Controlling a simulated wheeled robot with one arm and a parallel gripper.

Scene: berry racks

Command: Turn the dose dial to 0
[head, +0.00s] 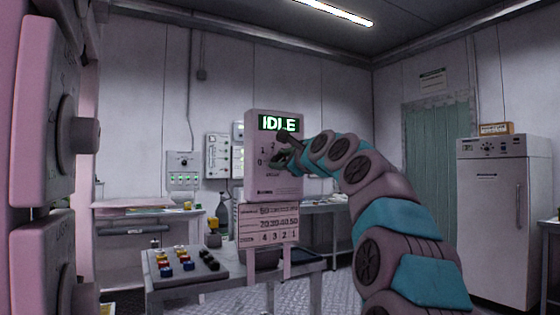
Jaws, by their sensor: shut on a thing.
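The dose box is a pale upright panel (274,185) on a stand in the middle of the head view. Its lit green display (278,123) reads IDLE. The dose dial (279,160) is on its face below the display, dark and mostly hidden by my gripper. The marks 0, 1 and 2 show to the left of and above the dial. My gripper (286,153) reaches in from the right and is shut on the dial. The dial's pointer is hidden, so its setting cannot be read.
A lower plate with printed numbers (269,222) hangs under the panel. A bench with coloured knobs (184,262) stands at the lower left. Pink housings with large knobs (48,120) fill the left edge. A white fridge (497,215) stands at the right.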

